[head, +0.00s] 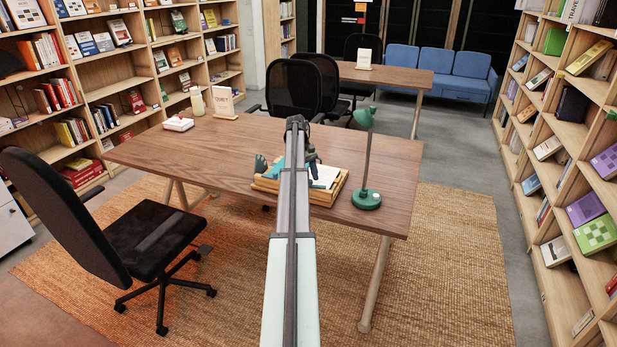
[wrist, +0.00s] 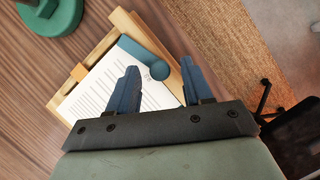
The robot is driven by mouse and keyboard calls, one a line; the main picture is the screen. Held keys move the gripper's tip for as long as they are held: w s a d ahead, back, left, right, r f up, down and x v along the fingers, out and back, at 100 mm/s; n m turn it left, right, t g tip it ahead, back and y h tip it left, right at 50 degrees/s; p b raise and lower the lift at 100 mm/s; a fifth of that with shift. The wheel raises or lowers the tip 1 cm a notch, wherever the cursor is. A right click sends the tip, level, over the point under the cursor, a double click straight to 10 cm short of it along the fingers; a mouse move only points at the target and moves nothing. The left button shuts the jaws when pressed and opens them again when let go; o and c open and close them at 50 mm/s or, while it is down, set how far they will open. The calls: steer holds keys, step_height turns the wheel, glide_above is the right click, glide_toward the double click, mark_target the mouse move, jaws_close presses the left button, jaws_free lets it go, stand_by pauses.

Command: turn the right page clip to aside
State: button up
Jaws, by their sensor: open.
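A wooden book stand (head: 327,201) lies on the desk and holds a white printed page (head: 325,175). The stand (wrist: 98,51) and the page (wrist: 97,90) also show in the wrist view. A flat teal clip (wrist: 138,50) with a round end lies at the stand's edge, over the page's edge, on the side nearer the lamp; I take it for the right clip. My gripper (wrist: 158,66) is open, its two dark fingers apart, with the clip's round end seen between their tips. Contact cannot be told. In the head view my arm hides much of the stand; a teal part (head: 262,163) shows at its left.
A green lamp (head: 366,199) stands close to the stand's right; its base (wrist: 48,18) shows in the wrist view. The desk's left part (head: 190,150) is mostly clear. A black chair (head: 140,240) stands at the front left. A small wooden block (wrist: 78,72) sits on the stand's rim.

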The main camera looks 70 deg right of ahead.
steer(key=v, duration=0.7)
steer(key=shift+r, duration=0.25)
steer(key=shift+w, duration=0.1)
steer(key=shift+c, duration=0.3)
